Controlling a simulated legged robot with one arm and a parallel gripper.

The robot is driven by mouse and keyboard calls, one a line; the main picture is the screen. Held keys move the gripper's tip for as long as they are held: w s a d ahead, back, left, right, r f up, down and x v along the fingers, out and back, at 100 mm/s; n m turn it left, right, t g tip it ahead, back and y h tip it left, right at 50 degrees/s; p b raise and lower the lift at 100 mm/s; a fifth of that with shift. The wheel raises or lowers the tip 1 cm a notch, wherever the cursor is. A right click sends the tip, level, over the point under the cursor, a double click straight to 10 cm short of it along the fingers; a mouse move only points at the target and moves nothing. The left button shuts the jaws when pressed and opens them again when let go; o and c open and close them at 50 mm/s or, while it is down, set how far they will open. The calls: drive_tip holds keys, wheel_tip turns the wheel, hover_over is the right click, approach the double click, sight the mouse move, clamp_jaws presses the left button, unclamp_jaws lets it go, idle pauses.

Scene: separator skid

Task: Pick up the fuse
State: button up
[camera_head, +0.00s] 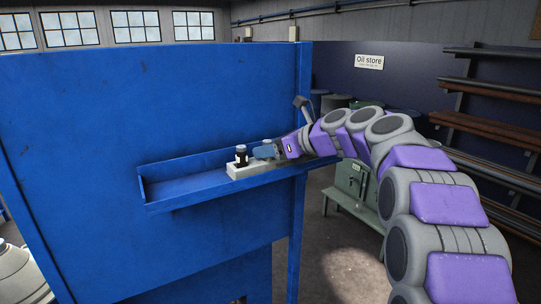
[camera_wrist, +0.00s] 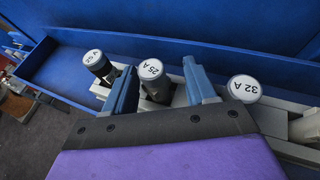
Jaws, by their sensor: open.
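In the wrist view a dark fuse (camera_wrist: 156,88) with a round white cap marked 25 A stands between the two blue fingers of my gripper (camera_wrist: 159,68). The fingers are apart, one on each side of it; I cannot tell whether either touches it. In the head view my gripper (camera_head: 262,151) is over a pale block (camera_head: 247,171), right of one dark fuse (camera_head: 241,157).
The pale block sits on a blue shelf tray (camera_head: 180,190) with a raised rim, fixed to a large blue panel (camera_head: 150,100). The tray's left part is empty. A green cabinet (camera_head: 352,180) and racks with pipes (camera_head: 490,125) stand beyond my arm.

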drive_tip(key=shift+a+f, duration=0.1)
drive_tip(key=shift+a, duration=0.6)
drive_tip(key=c, duration=0.7)
drive_tip(key=shift+d, duration=0.3)
clamp_jaws()
